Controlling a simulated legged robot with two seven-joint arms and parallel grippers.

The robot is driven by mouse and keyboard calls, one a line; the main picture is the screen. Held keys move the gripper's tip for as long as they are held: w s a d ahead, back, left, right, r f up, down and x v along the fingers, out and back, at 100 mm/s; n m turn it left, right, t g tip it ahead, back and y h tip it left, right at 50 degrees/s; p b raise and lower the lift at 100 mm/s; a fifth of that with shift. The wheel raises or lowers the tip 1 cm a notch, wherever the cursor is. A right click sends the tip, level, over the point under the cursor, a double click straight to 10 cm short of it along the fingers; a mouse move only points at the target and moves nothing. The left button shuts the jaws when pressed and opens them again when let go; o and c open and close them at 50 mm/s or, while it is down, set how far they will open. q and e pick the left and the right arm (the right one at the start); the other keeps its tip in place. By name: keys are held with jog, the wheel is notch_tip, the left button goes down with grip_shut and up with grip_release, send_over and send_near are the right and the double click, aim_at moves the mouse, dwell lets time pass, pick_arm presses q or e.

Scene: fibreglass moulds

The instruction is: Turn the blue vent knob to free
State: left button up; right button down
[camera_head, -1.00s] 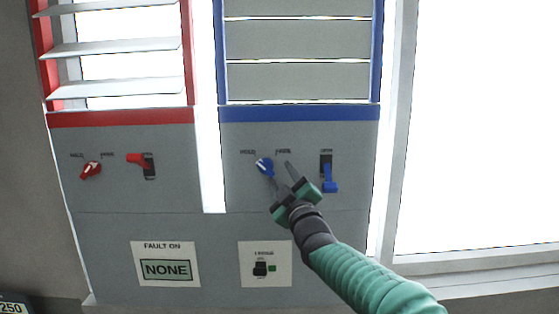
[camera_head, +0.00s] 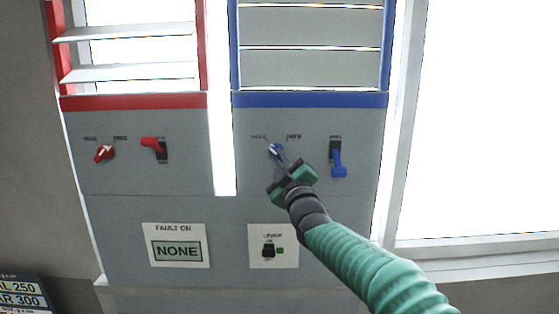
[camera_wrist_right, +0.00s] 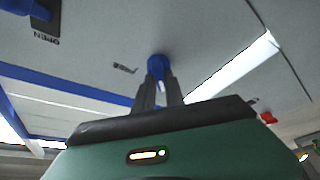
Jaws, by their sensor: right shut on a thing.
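The blue vent knob (camera_head: 275,151) is on the grey panel below the blue-framed louvres, under two small labels that seem to read HOLD and FREE. Its white mark leans up and to the left in the head view. My right gripper (camera_head: 280,160) is at the knob with its fingers shut on it. In the right wrist view the fingers (camera_wrist_right: 160,90) meet the blue knob (camera_wrist_right: 157,66), partly hiding it. My left gripper is not in view.
A blue lever (camera_head: 338,160) is right of the knob. A red knob (camera_head: 104,153) and red lever (camera_head: 153,146) are on the left panel. Below are a FAULT ON sign reading NONE (camera_head: 177,250) and a small switch plate (camera_head: 273,246). The blue louvres (camera_head: 310,68) look closed.

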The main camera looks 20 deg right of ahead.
jog(key=shift+a+f, duration=0.15)
jog(key=shift+f, duration=0.1)
jog(key=m+b, duration=0.2)
jog(key=m+h+b, duration=0.1)
jog(key=b, duration=0.1)
jog(key=shift+w+f+m+t+h, duration=0.1)
jog(key=shift+f+m+t+h, duration=0.2)
jog(key=shift+f+m, duration=0.1)
jog(key=shift+r+m+h+b, duration=0.1)
jog(key=shift+m+h+b, duration=0.2)
jog(key=shift+m+b, duration=0.3)
jog(key=shift+w+a+r+m+g+h+p, duration=0.15)
jog(key=shift+m+g+h+p, duration=0.5)
jog(key=shift+m+h, duration=1.8)
jog(key=shift+a+r+m+g+h+p, duration=0.15)
jog(key=shift+m+g+h+p, duration=0.45)
jog(key=shift+m, duration=3.7)
jog(key=shift+w+a+r+m+g+h+p, duration=0.2)
jog(key=shift+m+g+h+p, duration=0.9)
jog(key=shift+m, duration=2.25)
jog(key=shift+s+f+m+t+h+b, duration=0.1)
jog(key=shift+s+m+t+h+b, duration=0.05)
jog(key=shift+m+t+h+b, duration=0.2)
